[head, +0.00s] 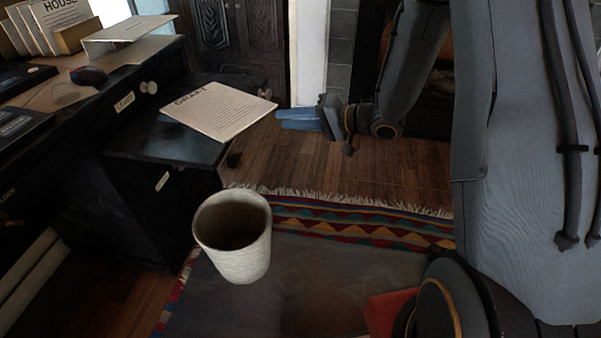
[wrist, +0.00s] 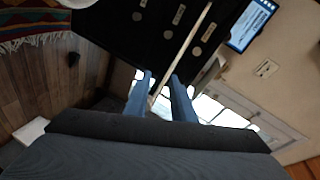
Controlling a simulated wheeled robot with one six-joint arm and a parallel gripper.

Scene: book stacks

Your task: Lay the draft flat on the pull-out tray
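The draft (head: 221,111) is a pale printed sheet or thin stack headed DRAFT. In the head view it appears level over the black pull-out tray (head: 165,147), its right corner reaching past the tray's right edge. I cannot tell whether it rests fully on the tray. My gripper (head: 279,118), with blue fingers, is at the draft's right corner. In the wrist view the fingers (wrist: 161,75) are parted, with a thin pale strip, likely the draft edge-on (wrist: 186,50), between them and a gap on both sides.
The black desk (head: 60,110) with labelled drawers stands at left, holding upright books (head: 50,25) and a small stand (head: 130,45). A pale cup-shaped container (head: 245,265) is in front of the tray. A patterned rug (head: 350,225) covers the wooden floor, which looks clear under my gripper.

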